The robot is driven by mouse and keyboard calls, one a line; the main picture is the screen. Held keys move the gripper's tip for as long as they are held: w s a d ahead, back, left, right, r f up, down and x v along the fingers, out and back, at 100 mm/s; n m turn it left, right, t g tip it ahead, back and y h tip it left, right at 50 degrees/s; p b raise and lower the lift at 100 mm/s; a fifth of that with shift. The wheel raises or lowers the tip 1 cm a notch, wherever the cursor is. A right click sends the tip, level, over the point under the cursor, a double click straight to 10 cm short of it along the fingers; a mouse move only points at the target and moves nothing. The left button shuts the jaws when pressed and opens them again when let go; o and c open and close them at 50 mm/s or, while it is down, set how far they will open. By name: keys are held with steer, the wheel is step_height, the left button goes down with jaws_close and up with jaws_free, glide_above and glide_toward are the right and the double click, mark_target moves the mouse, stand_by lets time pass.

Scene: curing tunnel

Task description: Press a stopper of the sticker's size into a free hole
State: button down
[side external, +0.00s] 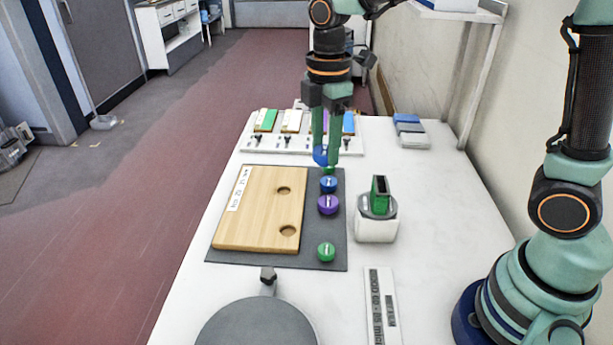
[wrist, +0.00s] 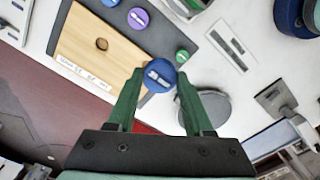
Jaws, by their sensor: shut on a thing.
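My gripper (side external: 326,153) is shut on a blue stopper (wrist: 160,76) with white markings on its top. It holds the stopper beyond the row of loose stoppers. The wooden board (side external: 258,215) lies on a dark mat and shows two round empty holes, a far one (side external: 284,190) and a near one (side external: 288,231). One hole (wrist: 102,44) shows in the wrist view. A white strip with small, unreadable print (side external: 238,189) lies along the board's left side. On the mat stand another blue stopper (side external: 328,185), a purple one (side external: 328,205) and a green one (side external: 326,252).
A white block with a grey round top and a green upright piece (side external: 380,190) stands right of the mat. A rack with coloured panels (side external: 290,145) is at the back. A grey round plate (side external: 256,322) and a printed strip (side external: 382,305) are in front.

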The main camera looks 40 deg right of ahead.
steer(key=shift+w+a+f, duration=0.65)
steer(key=shift+a+f, duration=0.35)
steer(key=shift+f, duration=1.75)
steer(key=shift+w+a+f, duration=0.7)
steer(key=shift+a+f, duration=0.3)
steer(key=shift+f, duration=1.7)
steer(key=shift+w+a+f, duration=0.65)
steer(key=shift+a+f, duration=0.35)
steer(key=shift+f, duration=1.75)
steer(key=shift+f, duration=0.8)
jaws_free()
step_height(320, 180, up, 7)
